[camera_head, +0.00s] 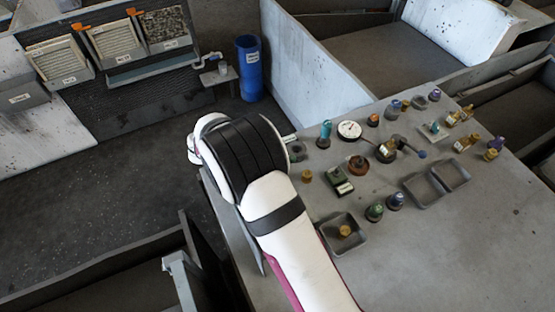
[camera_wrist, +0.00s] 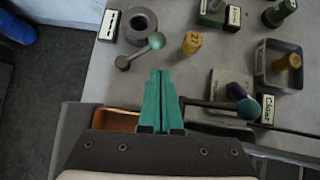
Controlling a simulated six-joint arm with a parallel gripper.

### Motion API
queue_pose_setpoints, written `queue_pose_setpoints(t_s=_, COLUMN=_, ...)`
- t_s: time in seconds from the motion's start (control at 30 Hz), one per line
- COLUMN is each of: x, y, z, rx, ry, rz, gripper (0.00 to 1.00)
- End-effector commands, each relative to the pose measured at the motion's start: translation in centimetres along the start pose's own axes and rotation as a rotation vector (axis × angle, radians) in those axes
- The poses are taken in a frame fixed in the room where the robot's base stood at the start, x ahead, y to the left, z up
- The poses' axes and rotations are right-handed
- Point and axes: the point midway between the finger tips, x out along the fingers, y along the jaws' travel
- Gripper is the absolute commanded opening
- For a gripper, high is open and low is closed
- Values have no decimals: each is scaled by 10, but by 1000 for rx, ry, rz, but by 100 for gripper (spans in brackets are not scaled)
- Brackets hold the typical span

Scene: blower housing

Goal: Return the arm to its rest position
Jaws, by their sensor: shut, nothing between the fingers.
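My gripper (camera_wrist: 162,103) shows in the wrist view with its two green fingers together, shut and empty. It points over the left edge of the grey table (camera_wrist: 110,78). In the head view my white and black arm reaches to the table's left edge, and the gripper itself is hidden behind it. A grey ring-shaped part (camera_wrist: 139,26), a lever with a green knob (camera_wrist: 156,41) and a yellow numbered piece (camera_wrist: 192,43) lie beyond the fingertips, apart from them.
The table holds a square tray (camera_head: 343,234) with a yellow piece, a double tray (camera_head: 436,184), a round dial (camera_head: 349,130) and several knobs. A blue bin (camera_head: 249,68) stands on the floor. The table's front right is clear. Low walls (camera_head: 310,60) border the table.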

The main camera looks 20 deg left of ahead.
Motion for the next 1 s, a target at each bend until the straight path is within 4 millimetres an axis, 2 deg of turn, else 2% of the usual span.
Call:
queue_pose_setpoints(t_s=0.03, x=-14, y=0, z=-6, rx=-2, ry=-1, rz=5, gripper=0)
queue_pose_setpoints(t_s=0.1, x=-37, y=-1, z=-5, rx=1, ry=1, rz=7, gripper=0)
queue_pose_setpoints(t_s=0.3, x=-87, y=-5, z=-4, rx=1, ry=1, rz=4, gripper=0)
queue_pose_setpoints(t_s=0.4, x=-100, y=-6, z=-4, rx=1, ry=0, rz=2, gripper=0)
queue_pose_setpoints(t_s=0.57, x=-106, y=-6, z=-4, rx=1, ry=0, rz=1, gripper=0)
queue_pose_setpoints(t_s=0.67, x=-105, y=-18, z=13, rx=91, ry=23, rz=-31, gripper=0)
queue_pose_setpoints(t_s=0.77, x=-102, y=-69, z=66, rx=451, ry=100, rz=-159, gripper=0)
queue_pose_setpoints(t_s=0.8, x=-102, y=-103, z=91, rx=671, ry=138, rz=-240, gripper=0)
queue_pose_setpoints(t_s=0.87, x=-107, y=-163, z=118, rx=1049, ry=192, rz=-383, gripper=0)
queue_pose_setpoints(t_s=0.9, x=-113, y=-205, z=127, rx=1317, ry=220, rz=-487, gripper=0)
queue_pose_setpoints(t_s=0.97, x=-126, y=-258, z=127, rx=1697, ry=248, rz=-642, gripper=0)
queue_pose_setpoints(t_s=1.0, x=-135, y=-285, z=120, rx=1924, ry=260, rz=-738, gripper=0)
